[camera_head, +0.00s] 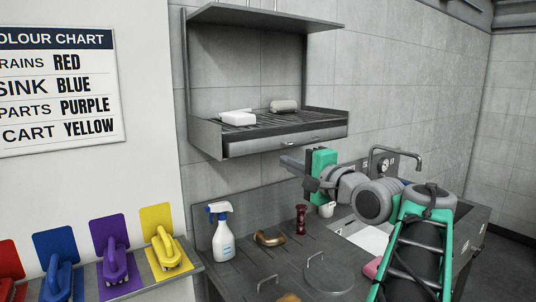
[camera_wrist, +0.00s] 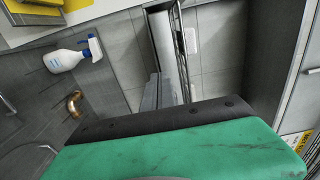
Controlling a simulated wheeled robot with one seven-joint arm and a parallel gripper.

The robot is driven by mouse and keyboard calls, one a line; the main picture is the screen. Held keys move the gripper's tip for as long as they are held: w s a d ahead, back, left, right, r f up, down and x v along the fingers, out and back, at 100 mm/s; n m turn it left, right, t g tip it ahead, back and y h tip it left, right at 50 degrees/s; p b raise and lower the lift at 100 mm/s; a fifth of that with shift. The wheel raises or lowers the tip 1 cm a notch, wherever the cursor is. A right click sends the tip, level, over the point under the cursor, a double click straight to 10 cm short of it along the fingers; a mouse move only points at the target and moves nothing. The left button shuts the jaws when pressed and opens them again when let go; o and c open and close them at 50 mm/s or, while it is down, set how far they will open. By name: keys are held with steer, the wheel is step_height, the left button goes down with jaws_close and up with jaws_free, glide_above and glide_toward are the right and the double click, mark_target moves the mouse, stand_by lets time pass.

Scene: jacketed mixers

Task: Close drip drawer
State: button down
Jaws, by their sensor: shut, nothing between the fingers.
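The drip drawer (camera_head: 270,146) is a wide grey front under the slatted wall shelf (camera_head: 240,119), with a small handle toward its right. How far it stands out from the shelf is hard to tell.
Below are a counter with a spray bottle (camera_head: 222,232), a brass elbow pipe (camera_head: 270,239), a dark red object (camera_head: 301,219) and a sink (camera_head: 366,236).

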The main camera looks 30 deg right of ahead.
mark_target(261, 150)
steer(key=w+p, duration=0.1)
steer(key=w, duration=0.8)
steer(key=shift+a+p, duration=0.15)
steer(key=shift+p, duration=0.25)
steer(key=shift+w+r+p, duration=0.1)
steer(key=shift+w+p, duration=0.4)
steer(key=shift+w, duration=0.25)
steer(key=shift+s, duration=0.1)
